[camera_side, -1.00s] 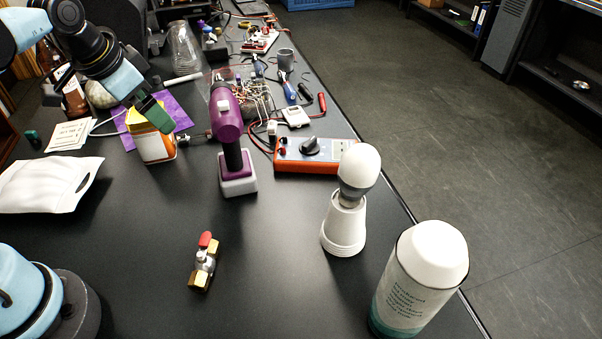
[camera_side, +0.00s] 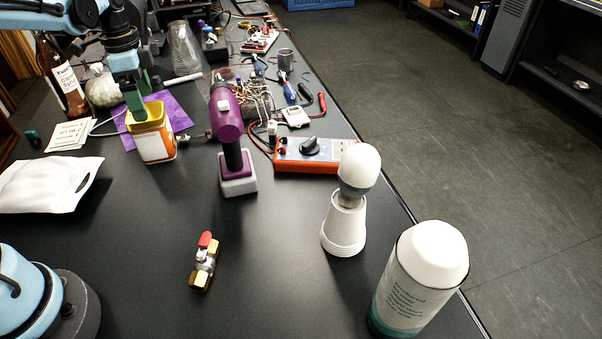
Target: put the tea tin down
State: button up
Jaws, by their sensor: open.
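The tea tin (camera_side: 155,144) is a small orange and white canister with a yellow top. It stands upright on the black bench, at the near edge of a purple sheet (camera_side: 181,117). My gripper (camera_side: 137,113) is open, its green fingers just above or at the tin's top. The exact gap between the fingers and the tin is hard to tell from this view.
A purple drill (camera_side: 226,118) stands right of the tin. A white pouch (camera_side: 48,185) lies left, and a brown bottle (camera_side: 67,82) stands behind. A multimeter (camera_side: 311,152), a bulb (camera_side: 360,165) and a brass valve (camera_side: 203,262) sit nearer. The middle front is mostly clear.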

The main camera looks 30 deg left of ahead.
aim_at(151, 129)
jog(key=shift+s+f, duration=0.15)
jog(key=shift+f, duration=2)
jog(key=shift+s+f, duration=0.1)
jog(key=shift+f, duration=2)
jog(key=shift+r, duration=0.1)
jog(key=c, duration=1)
